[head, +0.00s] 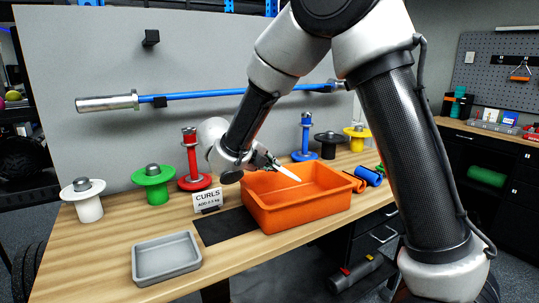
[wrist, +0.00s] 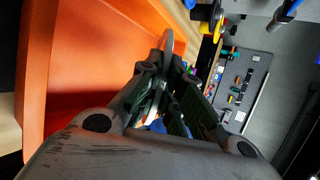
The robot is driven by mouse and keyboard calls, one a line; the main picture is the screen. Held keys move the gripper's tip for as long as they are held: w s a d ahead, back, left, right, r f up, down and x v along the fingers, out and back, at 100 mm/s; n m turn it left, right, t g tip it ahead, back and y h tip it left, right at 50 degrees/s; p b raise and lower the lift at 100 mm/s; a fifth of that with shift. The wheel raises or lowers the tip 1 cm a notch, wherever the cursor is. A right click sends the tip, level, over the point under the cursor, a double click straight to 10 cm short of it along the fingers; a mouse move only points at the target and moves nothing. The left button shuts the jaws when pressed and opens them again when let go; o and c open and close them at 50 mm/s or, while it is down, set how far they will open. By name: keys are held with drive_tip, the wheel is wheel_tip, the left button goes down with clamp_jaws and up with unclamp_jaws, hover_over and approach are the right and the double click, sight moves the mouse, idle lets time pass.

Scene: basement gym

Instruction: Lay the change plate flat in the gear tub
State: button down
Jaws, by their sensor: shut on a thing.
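The gear tub (head: 305,212) is an orange open box on the bench; its orange wall fills the left of the wrist view (wrist: 85,60). My gripper (head: 272,163) is over the tub's back left part, shut on a thin, pale change plate (head: 287,173). The plate shows nearly edge-on and tilted, sloping down to the right. It looks above the tub floor; I cannot tell whether it touches a wall. In the wrist view the plate (wrist: 167,41) stands on edge between the fingers of my gripper (wrist: 160,85), which hide part of it.
A grey tray (head: 166,258) and a dark mat (head: 222,228) lie left of the tub. A CURLS sign (head: 207,199) stands behind the mat. Several coloured plate stands line the back, including a green one (head: 153,185) and a red one (head: 193,165). Blue rolls (head: 368,175) lie right of the tub.

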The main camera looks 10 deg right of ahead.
wheel_tip(320, 180, down, 8)
drive_tip(key=shift+f, duration=0.2)
drive_tip(key=shift+s+d+f, duration=0.1)
drive_tip(key=shift+s+f, duration=0.2)
drive_tip(key=shift+f, duration=0.3)
drive_tip(key=c, duration=1.5)
unclamp_jaws()
drive_tip(key=v, duration=0.8)
drive_tip(key=r+v, duration=0.1)
drive_tip(key=v, duration=0.3)
drive_tip(key=shift+w+r, duration=0.1)
drive_tip(key=shift+w, duration=0.1)
